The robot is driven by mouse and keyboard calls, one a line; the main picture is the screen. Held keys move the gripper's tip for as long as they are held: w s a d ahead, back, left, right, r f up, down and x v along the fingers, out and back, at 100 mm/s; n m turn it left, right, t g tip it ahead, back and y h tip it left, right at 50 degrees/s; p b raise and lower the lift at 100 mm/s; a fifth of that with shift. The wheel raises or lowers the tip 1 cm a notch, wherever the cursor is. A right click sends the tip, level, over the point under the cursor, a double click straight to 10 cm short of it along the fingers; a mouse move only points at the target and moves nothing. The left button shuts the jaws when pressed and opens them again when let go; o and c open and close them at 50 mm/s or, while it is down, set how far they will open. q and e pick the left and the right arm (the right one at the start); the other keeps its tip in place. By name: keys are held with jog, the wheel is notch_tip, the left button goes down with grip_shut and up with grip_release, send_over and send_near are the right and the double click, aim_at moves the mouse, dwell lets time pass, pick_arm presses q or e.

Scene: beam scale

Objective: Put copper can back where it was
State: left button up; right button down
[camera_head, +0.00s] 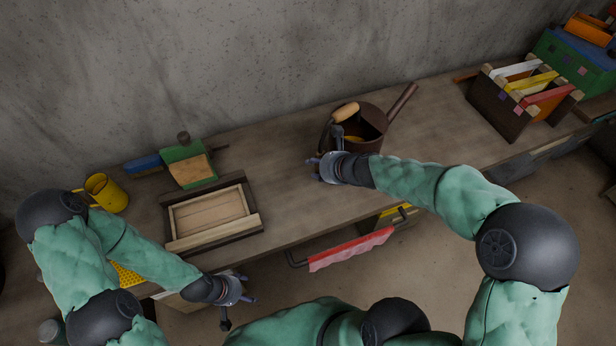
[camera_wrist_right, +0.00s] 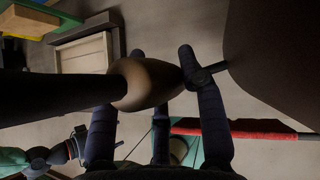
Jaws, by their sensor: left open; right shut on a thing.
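The copper can (camera_head: 371,119) is a dark brown watering can with a long spout pointing up and right and a pale wooden grip on its handle. It is at the middle of the bench, near the wall; I cannot tell whether its base touches the bench. My right gripper (camera_head: 322,166) is at the can's front left, shut on its handle. In the right wrist view, its fingers (camera_wrist_right: 162,62) are around the handle by the wooden grip (camera_wrist_right: 148,85), with the can's brown side (camera_wrist_right: 285,65) at the right. My left gripper (camera_head: 240,289) is open and empty, in front of the bench's edge.
A wooden tray (camera_head: 250,222), a green block-like item (camera_head: 183,155) and a yellow mug (camera_head: 107,192) are on the left of the bench. A wooden rack (camera_head: 497,112) with coloured slats stands at the right. A red cloth (camera_head: 350,251) hangs on the front rail. Bench space right of the can is clear.

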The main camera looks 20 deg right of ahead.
jog(key=shift+d+r+n+y+b, duration=0.1)
jog(key=shift+d+n+y+b, duration=0.45)
jog(key=shift+d+n, duration=0.2)
jog(key=shift+s+d+r+n+g+y+b, duration=0.6)
jog(key=shift+s+d+n+g+y+b, duration=0.55)
jog(key=shift+d+n, duration=0.8)
jog(key=w+a+f+b, duration=0.2)
jog(key=a+f+b, duration=0.3)
jog(key=a+f, duration=0.1)
jog(key=w+a+f+b, duration=0.2)
jog(key=a+f+b, duration=0.3)
jog(key=a+f, duration=0.1)
jog(key=shift+w+a+f, duration=0.35)
jog(key=shift+a+f, duration=0.05)
jog(key=shift+a, duration=0.25)
